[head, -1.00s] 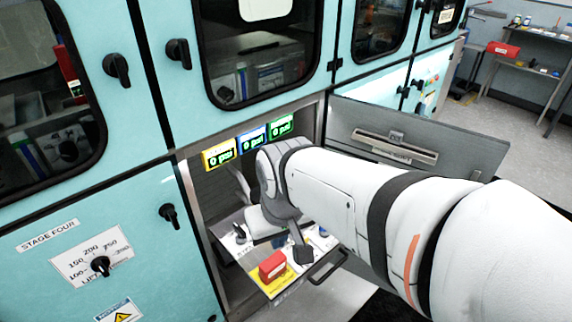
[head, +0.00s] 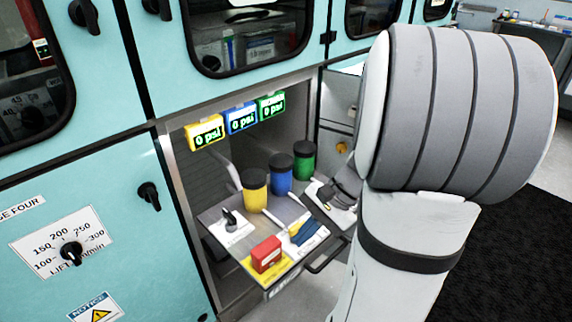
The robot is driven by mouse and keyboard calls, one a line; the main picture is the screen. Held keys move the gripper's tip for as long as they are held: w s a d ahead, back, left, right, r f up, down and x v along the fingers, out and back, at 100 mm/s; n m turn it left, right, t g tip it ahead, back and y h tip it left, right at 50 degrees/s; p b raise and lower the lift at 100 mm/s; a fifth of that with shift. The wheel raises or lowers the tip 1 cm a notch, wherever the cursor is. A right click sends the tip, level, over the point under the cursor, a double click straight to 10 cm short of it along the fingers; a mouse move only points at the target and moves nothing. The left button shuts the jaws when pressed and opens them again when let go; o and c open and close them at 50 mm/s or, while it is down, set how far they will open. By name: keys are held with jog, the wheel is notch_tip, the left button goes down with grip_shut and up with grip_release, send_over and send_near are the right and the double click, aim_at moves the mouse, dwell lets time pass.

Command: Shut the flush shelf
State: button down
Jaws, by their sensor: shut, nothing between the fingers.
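The flush shelf (head: 228,262) is a pale tray that sticks out of the open cabinet bay, with a dark bar handle (head: 327,256) at its front right. It carries a red block (head: 267,254) on a yellow label, a black switch (head: 230,218) on a white label and a blue part (head: 303,232). Yellow (head: 254,191), blue (head: 280,174) and green (head: 304,161) canisters with dark caps stand behind. My gripper (head: 325,193) is just right of the shelf, shut and empty, partly hidden by my arm. I cannot tell if it touches the shelf.
Yellow (head: 205,132), blue (head: 240,117) and green (head: 271,106) displays reading 0 psi hang at the top of the bay. A teal panel with knobs (head: 148,195) is at left. The opened bay door at right is mostly behind my arm. A dark mat (head: 510,250) lies right.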

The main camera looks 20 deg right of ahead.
jog(key=s+d+f+m+t+b, duration=0.1)
jog(key=d+f+m+t+b, duration=0.4)
jog(key=d, duration=0.4)
jog(key=s+d+f+m+t+h+b, duration=0.1)
jog(key=s+d+f+m+t+b, duration=0.1)
jog(key=d+f+m+t, duration=0.65)
jog(key=s+d+f+m+t+b, duration=0.1)
jog(key=d+f+m+t+b, duration=0.25)
jog(key=d+m, duration=0.45)
jog(key=w+a+n+b, duration=0.2)
jog(key=w+b, duration=0.1)
jog(key=w, duration=1)
jog(key=shift+f+g+b, duration=0.3)
jog(key=shift+b, duration=0.05)
jog(key=shift+a, duration=0.1)
